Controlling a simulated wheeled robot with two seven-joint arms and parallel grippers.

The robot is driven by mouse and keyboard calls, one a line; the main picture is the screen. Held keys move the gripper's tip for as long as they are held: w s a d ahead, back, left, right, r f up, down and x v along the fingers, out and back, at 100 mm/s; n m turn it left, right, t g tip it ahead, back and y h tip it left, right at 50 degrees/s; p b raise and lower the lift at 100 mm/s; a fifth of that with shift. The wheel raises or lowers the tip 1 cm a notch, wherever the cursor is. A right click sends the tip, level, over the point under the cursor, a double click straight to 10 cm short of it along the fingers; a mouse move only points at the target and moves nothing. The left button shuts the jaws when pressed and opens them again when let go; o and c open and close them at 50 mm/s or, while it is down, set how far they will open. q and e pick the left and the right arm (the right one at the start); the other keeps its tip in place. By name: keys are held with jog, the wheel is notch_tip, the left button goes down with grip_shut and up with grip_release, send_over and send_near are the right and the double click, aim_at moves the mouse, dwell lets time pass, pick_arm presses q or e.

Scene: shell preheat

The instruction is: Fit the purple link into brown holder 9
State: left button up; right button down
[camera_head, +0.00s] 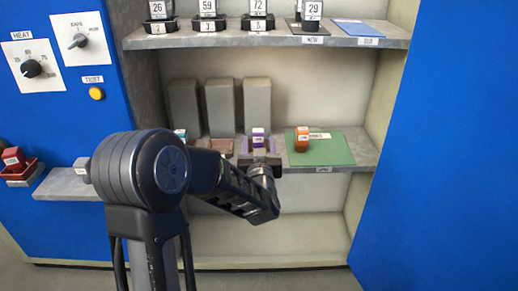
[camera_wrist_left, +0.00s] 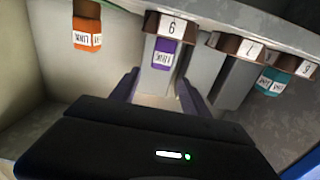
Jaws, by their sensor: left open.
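The purple link (camera_head: 258,134) stands upright on the lower shelf, with a white label on it. In the left wrist view, which is upside down, the purple link (camera_wrist_left: 162,52) sticks out of a brown holder (camera_wrist_left: 152,21); its plate looks like 6 there, so 9 turned upright. How deep the link sits I cannot tell. My left gripper (camera_head: 260,154) is in front of the link; its open fingers (camera_wrist_left: 160,77) point at it, one to each side, with nothing held. My right gripper is out of view.
An empty brown holder (camera_head: 222,146) stands left of the purple link, and a teal link (camera_wrist_left: 271,81) in another holder beyond it. An orange link (camera_head: 302,139) stands on a green mat (camera_head: 325,150) to the right. Grey blocks (camera_head: 220,107) rise behind; an upper shelf (camera_head: 270,38) is above.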

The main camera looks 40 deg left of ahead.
pick_arm(q)
jog(key=v, duration=0.4)
jog(key=shift+s+d+p, duration=0.15)
jog(key=shift+s+p, duration=0.05)
jog(key=shift+p, duration=0.1)
dwell(0.5)
jog(key=s+d+f+m+g+h, duration=0.1)
jog(key=d+f+h, duration=0.2)
jog(key=d+f, duration=0.35)
jog(key=d+f+m+g+h, duration=0.1)
jog(key=d+f+g+h, duration=0.2)
jog(key=f, duration=0.7)
jog(key=s+d+f+m+h, duration=0.1)
jog(key=d+f+m+h, duration=0.15)
jog(key=d+f, duration=0.45)
jog(key=s+d+f+g+h, duration=0.3)
jog(key=s+d+f, duration=0.5)
jog(key=s, duration=0.3)
jog(key=s+d+f+g+h, duration=0.3)
jog(key=s+d+f+g, duration=0.3)
jog(key=s+d+f, duration=0.2)
jog(key=s+f, duration=0.2)
jog(key=s, duration=0.2)
jog(key=shift+d+m, duration=0.15)
jog(key=shift+m, duration=0.2)
